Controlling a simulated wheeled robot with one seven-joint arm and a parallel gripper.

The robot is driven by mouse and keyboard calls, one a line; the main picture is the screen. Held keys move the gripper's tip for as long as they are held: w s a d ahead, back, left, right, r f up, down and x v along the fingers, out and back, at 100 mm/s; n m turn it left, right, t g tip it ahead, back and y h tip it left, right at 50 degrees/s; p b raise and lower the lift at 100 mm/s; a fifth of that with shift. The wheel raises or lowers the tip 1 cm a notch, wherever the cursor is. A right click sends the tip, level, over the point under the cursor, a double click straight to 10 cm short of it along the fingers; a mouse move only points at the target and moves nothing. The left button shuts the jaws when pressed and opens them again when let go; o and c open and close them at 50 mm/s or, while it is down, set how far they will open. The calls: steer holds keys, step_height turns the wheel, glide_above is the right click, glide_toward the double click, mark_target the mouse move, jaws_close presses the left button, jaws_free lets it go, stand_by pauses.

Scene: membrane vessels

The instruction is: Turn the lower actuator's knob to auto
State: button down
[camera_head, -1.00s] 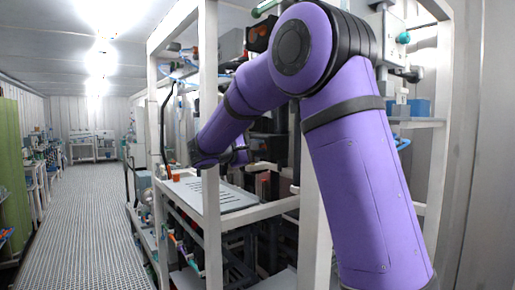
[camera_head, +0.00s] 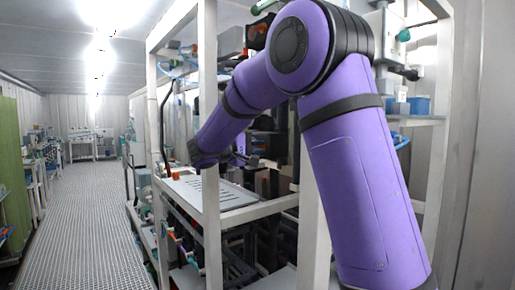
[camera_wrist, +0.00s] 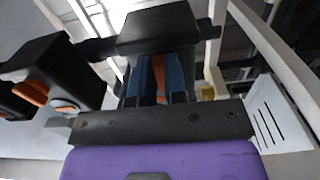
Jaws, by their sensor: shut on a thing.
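In the wrist view my gripper (camera_wrist: 159,88) has its two blue-grey fingers closed on either side of an orange knob (camera_wrist: 158,72). The knob is on a black box-shaped actuator (camera_wrist: 157,27) straight ahead of the fingers. Most of the knob is hidden between the fingers, and I cannot read its setting or any marking. A second black actuator (camera_wrist: 45,60) with an orange knob (camera_wrist: 31,92) is at the left, apart from my gripper. In the head view my arm reaches into the rack, and the fingers and held knob cannot be made out.
White rack posts (camera_head: 209,150) stand close to my arm. A slotted light panel (camera_head: 215,190) lies below my wrist, and it also shows at the right in the wrist view (camera_wrist: 275,118). The grated aisle (camera_head: 95,215) at the left is clear.

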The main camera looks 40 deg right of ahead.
steer(key=shift+f, duration=0.1)
steer(key=c, duration=1.2)
jaws_free()
steer(key=shift+o, duration=0.2)
steer(key=shift+a, duration=0.1)
steer(key=a, duration=1)
steer(key=shift+s+a, duration=0.2)
steer(key=shift+a, duration=0.15)
